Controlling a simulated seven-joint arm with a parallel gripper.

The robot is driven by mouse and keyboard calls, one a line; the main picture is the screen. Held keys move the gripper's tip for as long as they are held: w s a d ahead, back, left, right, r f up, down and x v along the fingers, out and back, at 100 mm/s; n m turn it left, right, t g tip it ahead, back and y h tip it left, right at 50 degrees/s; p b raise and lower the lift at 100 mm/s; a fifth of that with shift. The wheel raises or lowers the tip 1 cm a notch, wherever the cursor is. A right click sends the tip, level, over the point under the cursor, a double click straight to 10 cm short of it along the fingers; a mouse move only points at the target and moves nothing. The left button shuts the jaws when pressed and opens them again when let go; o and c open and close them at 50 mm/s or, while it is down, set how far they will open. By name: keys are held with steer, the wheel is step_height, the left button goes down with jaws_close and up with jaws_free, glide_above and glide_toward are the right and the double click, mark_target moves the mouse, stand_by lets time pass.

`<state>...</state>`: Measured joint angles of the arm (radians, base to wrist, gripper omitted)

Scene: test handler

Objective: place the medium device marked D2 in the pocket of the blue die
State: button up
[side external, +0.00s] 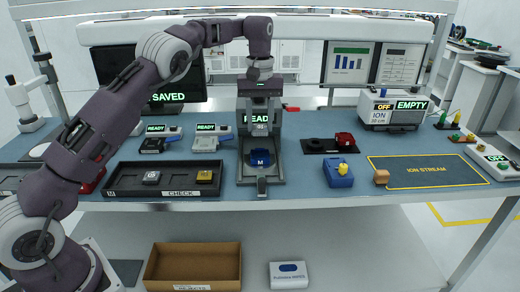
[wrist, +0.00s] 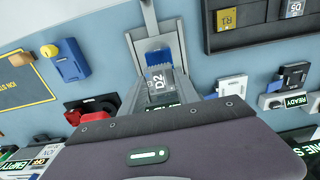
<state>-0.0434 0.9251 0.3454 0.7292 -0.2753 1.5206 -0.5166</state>
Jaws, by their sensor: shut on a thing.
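The device D2 (wrist: 157,80) is a grey block with white lettering. In the wrist view it shows just beyond my gripper's body, overlapping the near part of the blue die (wrist: 158,56). In the side view the blue die (side external: 260,158), marked M, sits in the grey test handler (side external: 272,181). My gripper (side external: 260,124) is shut on D2 (side external: 260,130) inside the handler frame, above the die with a gap between. The die's pocket cannot be made out clearly.
A black CHECK tray (side external: 136,192) left of the handler holds a grey device (side external: 152,177) and a gold one (side external: 205,176). Small READY units (side external: 204,143) stand behind it. Right of the handler are a blue block (side external: 338,176), a red part (side external: 345,140) and the ION STREAM mat (side external: 455,181).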

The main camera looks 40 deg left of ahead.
mark_target(260, 154)
step_height(260, 154, down, 7)
steer(key=shift+r, duration=0.1)
steer(key=o, duration=1.3)
steer(key=shift+f, duration=0.2)
steer(key=shift+c, duration=0.2)
steer(key=r, duration=1.1)
steer(key=shift+w+a+r, duration=0.15)
steer(key=shift+a+r, duration=0.1)
steer(key=shift+d+r, duration=0.25)
steer(key=shift+r, duration=0.2)
